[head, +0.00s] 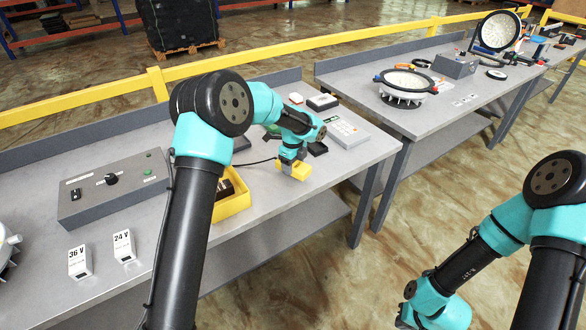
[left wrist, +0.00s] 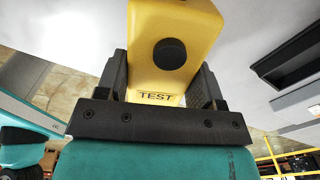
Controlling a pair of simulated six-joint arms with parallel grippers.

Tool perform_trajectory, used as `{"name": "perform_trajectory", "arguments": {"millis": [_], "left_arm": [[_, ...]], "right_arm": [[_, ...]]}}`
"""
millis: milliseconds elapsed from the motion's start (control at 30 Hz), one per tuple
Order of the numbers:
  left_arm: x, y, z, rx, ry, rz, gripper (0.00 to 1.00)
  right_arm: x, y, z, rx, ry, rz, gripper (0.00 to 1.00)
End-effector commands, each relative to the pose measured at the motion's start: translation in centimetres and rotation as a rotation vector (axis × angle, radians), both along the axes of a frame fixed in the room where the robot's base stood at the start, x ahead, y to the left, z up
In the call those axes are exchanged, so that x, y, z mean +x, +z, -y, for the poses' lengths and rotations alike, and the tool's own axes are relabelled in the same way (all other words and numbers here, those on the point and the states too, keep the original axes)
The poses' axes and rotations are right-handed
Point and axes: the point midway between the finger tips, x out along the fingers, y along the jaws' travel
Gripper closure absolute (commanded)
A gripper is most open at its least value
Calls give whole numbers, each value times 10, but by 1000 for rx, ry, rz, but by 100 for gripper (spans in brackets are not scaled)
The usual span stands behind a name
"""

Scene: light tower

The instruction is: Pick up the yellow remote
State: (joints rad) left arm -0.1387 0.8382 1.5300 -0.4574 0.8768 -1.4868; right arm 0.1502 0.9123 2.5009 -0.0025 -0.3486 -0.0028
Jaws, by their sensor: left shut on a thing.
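The yellow remote (head: 296,170) is at the end of my left arm in the head view, above the front part of the grey workbench. In the left wrist view the yellow remote (left wrist: 172,45) shows a round black button and the word TEST. My left gripper (head: 289,158) is shut on it, with a dark finger on each side; the left gripper also fills the lower middle of the left wrist view (left wrist: 160,95). My right gripper (head: 408,322) is at the bottom of the head view, off the bench, and its fingers are cut off or hidden.
A yellow bin (head: 232,205) stands on the bench left of the remote. A grey control box (head: 115,190) and two white blocks marked 36 V (head: 80,262) and 24 V (head: 124,246) stand further left. A light grey device (head: 345,132) lies behind right. A second bench (head: 440,110) is at right.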

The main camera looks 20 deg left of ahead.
Motion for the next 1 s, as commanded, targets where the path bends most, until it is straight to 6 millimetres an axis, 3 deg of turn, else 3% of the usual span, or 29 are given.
{"name": "perform_trajectory", "arguments": {"millis": [100, 367, 800, 1000], "left_arm": [[0, 15, 0, -1, 1, 2, 68], [-33, 17, 10, 1, -2, 0, 68], [-122, 25, 35, 0, -3, -1, 68], [-147, 27, 42, 1, -1, -1, 68]], "right_arm": [[0, 0, 0, 0, 0, 0, 100], [0, 0, 0, 0, 0, 0, 100], [0, 0, 0, 0, 0, 0, 100], [0, 0, 0, 0, 0, 0, 100]]}}
